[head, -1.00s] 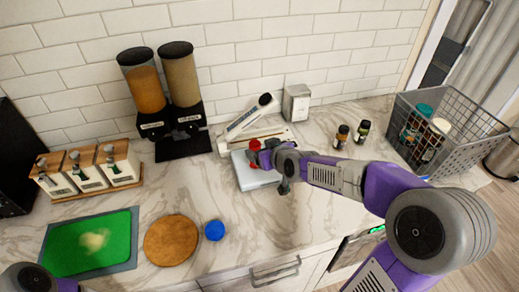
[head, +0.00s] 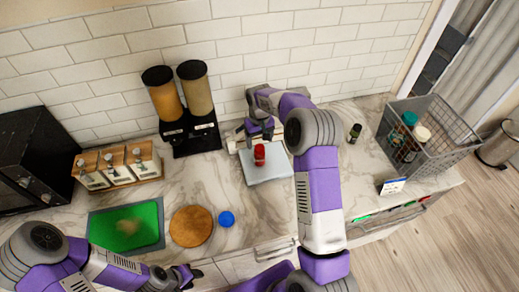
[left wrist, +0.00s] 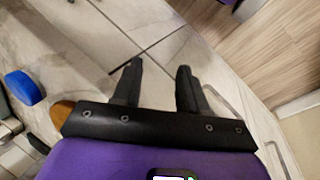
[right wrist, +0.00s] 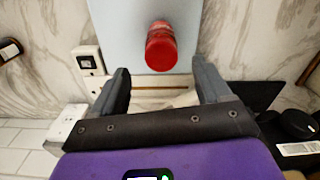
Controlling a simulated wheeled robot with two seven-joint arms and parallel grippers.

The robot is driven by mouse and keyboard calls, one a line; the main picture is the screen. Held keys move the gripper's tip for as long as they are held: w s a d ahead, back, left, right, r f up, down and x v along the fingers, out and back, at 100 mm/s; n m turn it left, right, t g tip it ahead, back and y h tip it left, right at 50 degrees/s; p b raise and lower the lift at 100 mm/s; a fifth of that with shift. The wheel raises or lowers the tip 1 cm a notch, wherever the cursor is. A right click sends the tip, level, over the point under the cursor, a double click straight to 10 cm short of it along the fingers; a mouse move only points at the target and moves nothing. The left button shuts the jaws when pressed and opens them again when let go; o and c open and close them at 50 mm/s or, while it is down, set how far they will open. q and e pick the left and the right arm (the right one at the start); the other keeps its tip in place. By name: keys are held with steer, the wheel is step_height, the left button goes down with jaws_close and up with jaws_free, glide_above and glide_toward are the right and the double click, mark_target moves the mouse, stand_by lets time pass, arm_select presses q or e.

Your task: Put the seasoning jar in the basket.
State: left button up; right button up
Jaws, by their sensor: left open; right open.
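A red-capped seasoning jar (head: 259,153) stands on the pale scale plate (head: 268,175) near its back edge. In the right wrist view the jar (right wrist: 161,47) is just ahead of my fingers, in line with the gap between them. My right gripper (right wrist: 163,72) is open and empty; in the head view it (head: 261,130) is on the wall side of the jar. The grey wire basket (head: 448,155) stands at the right end of the counter with several jars inside. My left gripper (head: 188,277) is open and empty near the counter's front edge; it also shows in the left wrist view (left wrist: 158,70).
Two dispensers (head: 183,100) stand behind, left of the scale. A small dark bottle (head: 355,133) stands between my right arm and the basket. A green board (head: 126,226), round wooden board (head: 191,226) and blue item (head: 227,218) lie at front left.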

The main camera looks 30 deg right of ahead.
mark_target(259, 147)
steer(key=f, duration=0.4)
steer(key=f+p, duration=0.1)
steer(key=f, duration=0.1)
steer(key=shift+s+a+f, duration=0.2)
steer(key=shift+s, duration=0.1)
steer(key=shift+f, duration=0.6)
steer(key=shift+r, duration=0.1)
steer(key=c, duration=1.3)
